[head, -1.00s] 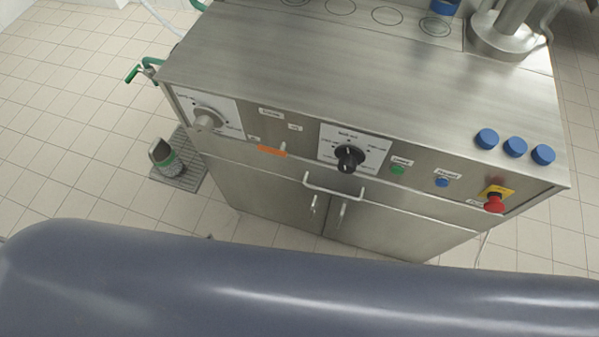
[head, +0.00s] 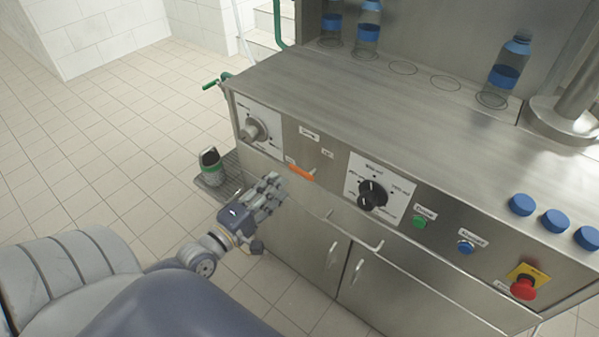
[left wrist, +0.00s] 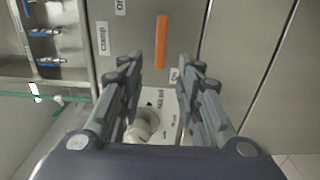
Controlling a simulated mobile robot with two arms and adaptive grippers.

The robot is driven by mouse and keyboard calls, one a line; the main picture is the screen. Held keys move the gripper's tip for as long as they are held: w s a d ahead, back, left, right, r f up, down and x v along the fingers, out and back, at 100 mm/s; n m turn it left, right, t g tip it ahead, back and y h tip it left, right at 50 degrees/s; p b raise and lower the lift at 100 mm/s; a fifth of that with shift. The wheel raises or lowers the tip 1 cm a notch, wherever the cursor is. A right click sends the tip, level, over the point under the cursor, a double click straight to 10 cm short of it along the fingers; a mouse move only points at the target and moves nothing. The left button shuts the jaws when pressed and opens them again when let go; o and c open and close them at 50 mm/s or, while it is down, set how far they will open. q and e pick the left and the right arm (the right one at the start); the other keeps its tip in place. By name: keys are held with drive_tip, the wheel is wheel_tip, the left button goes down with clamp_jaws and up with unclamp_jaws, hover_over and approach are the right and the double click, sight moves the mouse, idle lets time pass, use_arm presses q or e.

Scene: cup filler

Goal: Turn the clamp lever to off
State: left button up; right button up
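The clamp lever is an orange bar (head: 302,173) on the steel front panel of the machine in the head view. It lies roughly level, tilting slightly down to the right. It also shows in the left wrist view (left wrist: 161,42), beyond the fingertips and between their lines. The "clamp" label (left wrist: 103,38) and an "on" label (left wrist: 120,6) sit to its left there; a small label (left wrist: 174,76) sits near its lower end. My left gripper (head: 275,186) is just left of and below the lever, apart from it. Its fingers (left wrist: 157,65) are spread and empty. My right gripper is not in view.
A grey knob (head: 256,130) is left of the lever and a black knob (head: 372,194) right of it. A cabinet handle (head: 352,238) sticks out below. A red emergency button (head: 523,289) is at far right. Bottles (head: 506,70) stand on the top.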

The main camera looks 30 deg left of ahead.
sight(295, 171)
use_arm(q)
drive_tip(key=w, duration=0.8)
drive_tip(key=shift+w+d+p, duration=0.3)
drive_tip(key=shift+w+d, duration=0.05)
drive_tip(key=shift+d, duration=0.05)
clamp_jaws()
